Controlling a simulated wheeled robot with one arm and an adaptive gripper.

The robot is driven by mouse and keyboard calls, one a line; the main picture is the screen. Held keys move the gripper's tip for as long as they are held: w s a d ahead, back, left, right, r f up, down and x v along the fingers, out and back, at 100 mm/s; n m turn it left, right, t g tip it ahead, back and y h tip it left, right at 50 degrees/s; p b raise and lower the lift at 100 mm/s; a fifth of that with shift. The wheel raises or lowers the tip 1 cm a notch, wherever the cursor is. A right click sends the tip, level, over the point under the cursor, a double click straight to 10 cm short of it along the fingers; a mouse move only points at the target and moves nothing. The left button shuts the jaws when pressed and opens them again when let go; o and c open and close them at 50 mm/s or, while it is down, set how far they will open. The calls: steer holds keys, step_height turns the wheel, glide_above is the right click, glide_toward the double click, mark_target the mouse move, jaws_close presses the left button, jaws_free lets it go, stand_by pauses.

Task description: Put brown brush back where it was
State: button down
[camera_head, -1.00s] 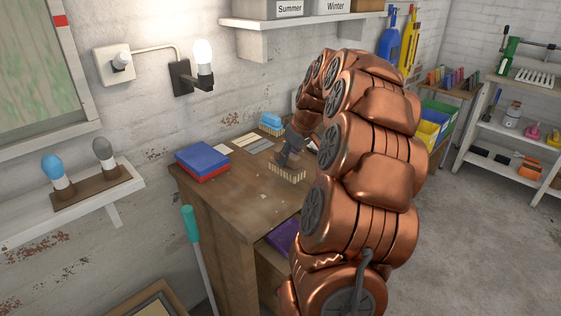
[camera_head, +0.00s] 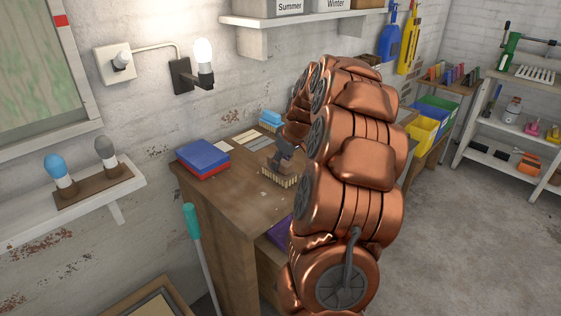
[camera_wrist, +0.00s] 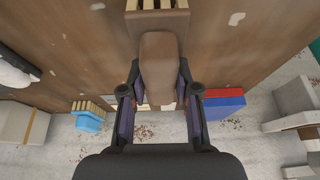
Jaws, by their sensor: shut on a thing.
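The brown brush (camera_head: 283,168) is in my gripper (camera_head: 285,150), over the wooden workbench (camera_head: 235,195), with its pale bristles pointing down. I cannot tell whether the bristles touch the top. In the wrist view its rounded brown body (camera_wrist: 158,65) sits between the two fingers of my gripper (camera_wrist: 160,92), with pale bristles at the top edge. A blue brush (camera_head: 270,119) stands at the back of the bench near the wall; it also shows in the wrist view (camera_wrist: 88,122). My arm hides the right part of the bench.
A blue and red stack (camera_head: 203,158) lies at the bench's left end. Flat pale and grey strips (camera_head: 247,137) lie along the back. A purple item (camera_head: 281,231) is on a lower shelf. A teal-handled tool (camera_head: 191,222) leans beside the bench. The bench's front left is clear.

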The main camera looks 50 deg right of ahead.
steer(key=shift+f, duration=0.25)
steer(key=c, duration=0.8)
jaws_free()
steer(key=shift+r, duration=0.1)
steer(key=shift+c, duration=0.2)
steer(key=shift+r, duration=0.1)
steer(key=shift+r, duration=0.15)
steer(key=b+v, duration=0.1)
steer(key=v, duration=1.1)
steer(key=shift+b, duration=0.4)
